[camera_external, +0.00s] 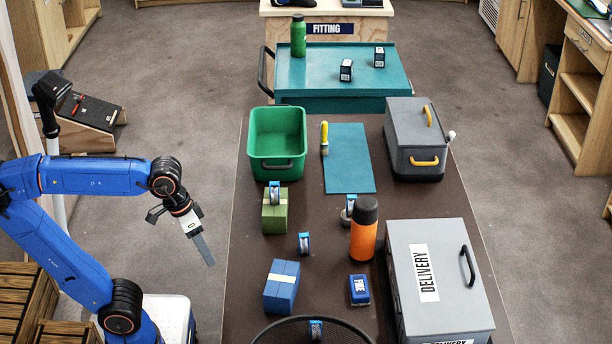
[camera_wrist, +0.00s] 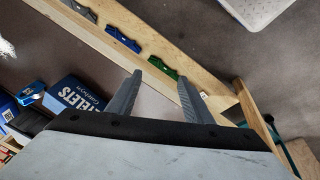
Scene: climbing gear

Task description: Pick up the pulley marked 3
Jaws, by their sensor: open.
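Several small pulleys with blue and silver parts are on the dark brown table. One pulley (camera_external: 304,243) lies on the bare tabletop. Another pulley (camera_external: 275,193) is at the green box, and one pulley (camera_external: 349,211) is behind the orange bottle, partly hidden. A further pulley (camera_external: 315,329) is at the round black mesh container near the front edge. I cannot read a number on any of them. My gripper (camera_external: 208,258) hangs left of the table, apart from all pulleys. In the wrist view my gripper (camera_wrist: 158,90) is open, with nothing between its fingers.
An orange bottle (camera_external: 363,236), blue box (camera_external: 281,287), green box (camera_external: 275,217) and small blue FIRE box (camera_external: 359,290) stand on the table (camera_external: 240,250). A green bin (camera_external: 277,135), grey toolbox (camera_external: 413,145) and grey DELIVERY case (camera_external: 445,285) also stand there. A teal mat (camera_external: 349,160) lies flat.

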